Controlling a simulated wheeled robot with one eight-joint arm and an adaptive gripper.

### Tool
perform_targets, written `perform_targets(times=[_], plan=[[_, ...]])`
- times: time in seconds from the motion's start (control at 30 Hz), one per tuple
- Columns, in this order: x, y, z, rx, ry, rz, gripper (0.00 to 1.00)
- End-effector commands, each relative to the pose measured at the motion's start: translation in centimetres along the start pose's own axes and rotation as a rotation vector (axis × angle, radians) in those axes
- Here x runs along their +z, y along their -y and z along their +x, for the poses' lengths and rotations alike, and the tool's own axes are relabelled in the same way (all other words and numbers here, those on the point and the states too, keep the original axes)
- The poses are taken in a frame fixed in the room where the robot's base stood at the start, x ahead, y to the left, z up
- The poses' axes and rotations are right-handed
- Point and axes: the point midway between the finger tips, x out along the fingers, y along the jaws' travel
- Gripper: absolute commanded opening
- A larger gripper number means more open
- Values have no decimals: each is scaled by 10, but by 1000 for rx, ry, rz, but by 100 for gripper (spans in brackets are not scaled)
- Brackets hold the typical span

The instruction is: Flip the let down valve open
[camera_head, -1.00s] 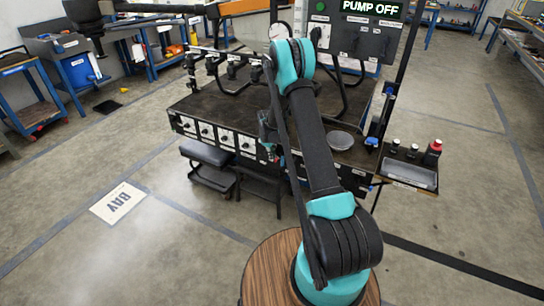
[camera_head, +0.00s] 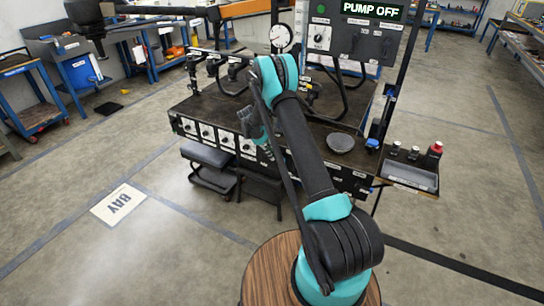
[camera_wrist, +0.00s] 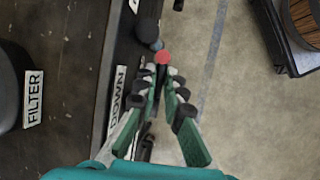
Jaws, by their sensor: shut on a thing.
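In the wrist view a small red knob (camera_wrist: 162,57) sits at the tips of my gripper (camera_wrist: 164,76), beside the dark bench edge. The two green fingers with black pads close in on the knob and its handle. A white label reading "DOWN" (camera_wrist: 118,104) lies just left of the fingers, its other words cut off. In the head view my gripper (camera_head: 250,124) is at the bench's front edge, right of the row of labelled valve panels (camera_head: 215,134). The arm hides part of that front, and the knob cannot be made out there.
A "FILTER" label (camera_wrist: 33,99) is at the wrist view's left. A grey dish (camera_head: 340,142) sits on the bench top. A side tray (camera_head: 410,175) with bottles is at the right. Above stands a panel reading "PUMP OFF" (camera_head: 372,10). Open floor lies in front.

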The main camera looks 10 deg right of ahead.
Motion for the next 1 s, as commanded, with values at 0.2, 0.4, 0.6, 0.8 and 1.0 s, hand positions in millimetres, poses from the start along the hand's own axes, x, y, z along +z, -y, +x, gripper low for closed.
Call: perform_targets(times=[0.2,0.4,0.6,0.8,1.0], plan=[[0,0,0,1,-1,0,21],[0,0,0,1,-2,0,30],[0,0,-2,1,-2,0,30],[0,0,-26,1,-2,-2,30],[0,0,-68,2,-2,-2,30]])
